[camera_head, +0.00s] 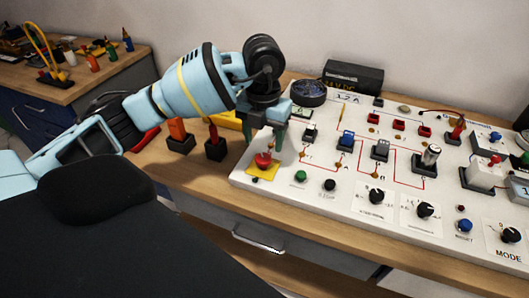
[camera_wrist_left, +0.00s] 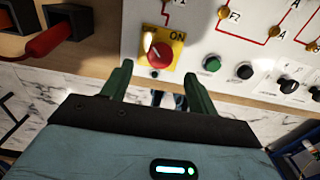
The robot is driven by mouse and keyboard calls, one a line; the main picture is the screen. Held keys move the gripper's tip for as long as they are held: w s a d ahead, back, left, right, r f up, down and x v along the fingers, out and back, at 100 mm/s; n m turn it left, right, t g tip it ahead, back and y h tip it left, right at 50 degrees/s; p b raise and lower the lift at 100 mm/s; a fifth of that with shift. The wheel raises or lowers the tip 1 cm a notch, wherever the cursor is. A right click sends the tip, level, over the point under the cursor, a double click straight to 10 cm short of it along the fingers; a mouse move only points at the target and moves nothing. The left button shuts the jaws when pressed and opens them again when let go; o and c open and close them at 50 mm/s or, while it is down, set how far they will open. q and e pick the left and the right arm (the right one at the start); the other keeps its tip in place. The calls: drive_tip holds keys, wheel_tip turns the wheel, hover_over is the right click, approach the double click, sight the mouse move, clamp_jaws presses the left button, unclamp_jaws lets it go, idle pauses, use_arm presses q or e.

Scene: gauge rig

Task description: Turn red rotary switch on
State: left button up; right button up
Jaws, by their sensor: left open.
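The red rotary switch (camera_head: 263,160) sits on a yellow plate (camera_head: 262,172) at the left front corner of the white panel (camera_head: 330,195). In the left wrist view the red knob (camera_wrist_left: 158,55) shows on its yellow plate, with the word "ON" at the upper right. A light line marks the knob. My left gripper (camera_head: 265,140) is above and around the switch area, fingers pointing down. In the left wrist view its green fingers (camera_wrist_left: 158,85) are apart, with the knob ahead between them and no contact visible. My right gripper is not in view.
Green (camera_head: 301,176) and black (camera_head: 330,184) buttons lie right of the switch. Black dials (camera_head: 377,196) and plugged modules (camera_head: 346,140) fill the panel. Black-and-red holders (camera_head: 214,148) stand left of the panel. A drawer handle (camera_head: 258,240) is below the front edge.

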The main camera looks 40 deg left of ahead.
sight(264, 157)
use_arm(q)
drive_tip(key=shift+f, duration=2.7)
drive_tip(key=shift+c, duration=0.2)
drive_tip(key=c, duration=0.9)
drive_tip(key=shift+c, duration=0.2)
